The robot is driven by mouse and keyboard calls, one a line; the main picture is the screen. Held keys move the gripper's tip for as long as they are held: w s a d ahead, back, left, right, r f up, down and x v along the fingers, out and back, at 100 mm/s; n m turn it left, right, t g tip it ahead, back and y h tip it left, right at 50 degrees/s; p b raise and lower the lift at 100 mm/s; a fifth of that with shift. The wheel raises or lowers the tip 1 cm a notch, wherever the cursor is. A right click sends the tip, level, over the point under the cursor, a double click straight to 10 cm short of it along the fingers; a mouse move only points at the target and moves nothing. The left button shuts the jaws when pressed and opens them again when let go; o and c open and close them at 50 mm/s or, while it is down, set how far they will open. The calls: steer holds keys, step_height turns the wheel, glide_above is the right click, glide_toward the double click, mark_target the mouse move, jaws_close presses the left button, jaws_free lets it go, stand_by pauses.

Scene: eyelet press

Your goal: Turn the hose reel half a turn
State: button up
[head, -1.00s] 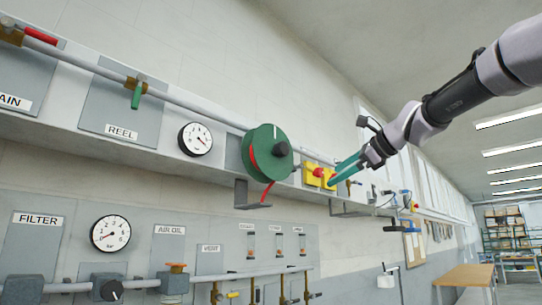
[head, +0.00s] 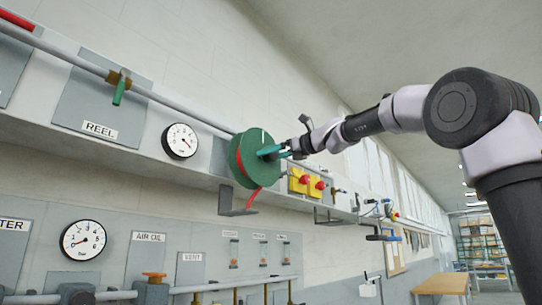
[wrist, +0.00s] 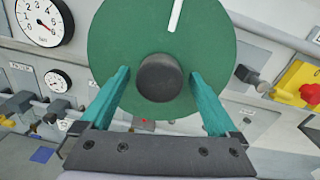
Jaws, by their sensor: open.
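The hose reel (head: 252,142) is a green disc on the wall shelf, with red hose (head: 252,199) hanging below it. In the wrist view the reel face (wrist: 205,45) fills the upper middle. It has a white mark (wrist: 175,15) near its top and a black round knob (wrist: 161,77) at its centre. My gripper (head: 268,152) is at the reel face. In the wrist view its two teal fingers (wrist: 160,85) stand open on either side of the knob, with gaps between them and the knob.
A gauge (head: 181,141) and a REEL plate (head: 100,128) with a green-handled valve (head: 119,87) are left of the reel. A bracket (head: 238,200) juts out below.

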steer(key=shift+w+a, duration=0.2)
steer(key=shift+a, duration=0.1)
jaws_close()
steer(key=shift+n, duration=0.4)
